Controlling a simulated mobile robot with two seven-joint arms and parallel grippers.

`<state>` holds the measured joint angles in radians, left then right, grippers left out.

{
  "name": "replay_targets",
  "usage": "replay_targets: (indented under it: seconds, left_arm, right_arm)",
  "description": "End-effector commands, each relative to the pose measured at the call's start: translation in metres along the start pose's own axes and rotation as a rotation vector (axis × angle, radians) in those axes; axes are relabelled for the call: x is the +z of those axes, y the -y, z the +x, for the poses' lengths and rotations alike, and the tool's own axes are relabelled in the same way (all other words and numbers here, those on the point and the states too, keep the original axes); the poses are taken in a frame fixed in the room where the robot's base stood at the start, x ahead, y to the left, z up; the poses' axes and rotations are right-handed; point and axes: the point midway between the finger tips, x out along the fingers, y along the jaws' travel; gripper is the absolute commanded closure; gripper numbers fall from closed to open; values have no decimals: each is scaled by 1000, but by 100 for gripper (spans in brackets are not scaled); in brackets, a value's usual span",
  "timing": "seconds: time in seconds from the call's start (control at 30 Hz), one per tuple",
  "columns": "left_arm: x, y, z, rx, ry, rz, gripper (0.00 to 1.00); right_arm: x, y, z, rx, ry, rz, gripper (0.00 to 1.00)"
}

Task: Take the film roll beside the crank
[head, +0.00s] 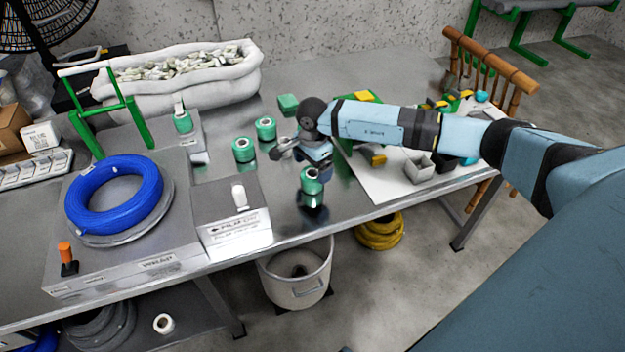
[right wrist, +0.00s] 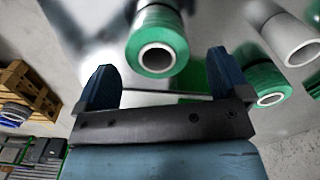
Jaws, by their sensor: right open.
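Several green film rolls with white cores stand on the metal table in the head view. One roll (head: 243,149) and another roll (head: 265,129) are left of my right gripper (head: 283,150), and a third roll (head: 312,180) is just in front of it. An orange-knobbed handle (head: 65,252), perhaps the crank, is on the wrapping machine (head: 125,262) at the left. In the right wrist view my gripper (right wrist: 161,72) is open and empty. A green roll (right wrist: 157,42) shows end-on ahead of and between its fingers. A second roll (right wrist: 262,82) is beside the right finger. My left gripper is not in view.
A blue cable coil (head: 113,194) lies on the machine. A grey labelled block (head: 235,216) and a small stand holding a green roll (head: 183,122) are near it. A sack-like bin (head: 190,77) stands behind. A white board (head: 400,180) with small parts lies right.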

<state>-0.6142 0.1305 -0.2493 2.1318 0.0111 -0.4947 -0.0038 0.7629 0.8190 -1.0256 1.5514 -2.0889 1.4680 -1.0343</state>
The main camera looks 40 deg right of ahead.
Motion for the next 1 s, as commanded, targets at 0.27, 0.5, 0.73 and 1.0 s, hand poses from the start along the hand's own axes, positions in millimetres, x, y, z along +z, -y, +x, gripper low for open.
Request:
replay_targets:
  seconds: [0.27, 0.5, 0.73, 1.0]
  left_arm:
    - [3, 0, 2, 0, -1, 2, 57]
    - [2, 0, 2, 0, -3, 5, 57]
    - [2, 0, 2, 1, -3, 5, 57]
    - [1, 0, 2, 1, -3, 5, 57]
  right_arm:
    - [3, -3, 37, 3, 2, 1, 5]
    - [2, -3, 50, -1, 1, 1, 5]
    - [2, -3, 50, 0, 1, 0, 38]
    - [2, -3, 49, -1, 1, 0, 64]
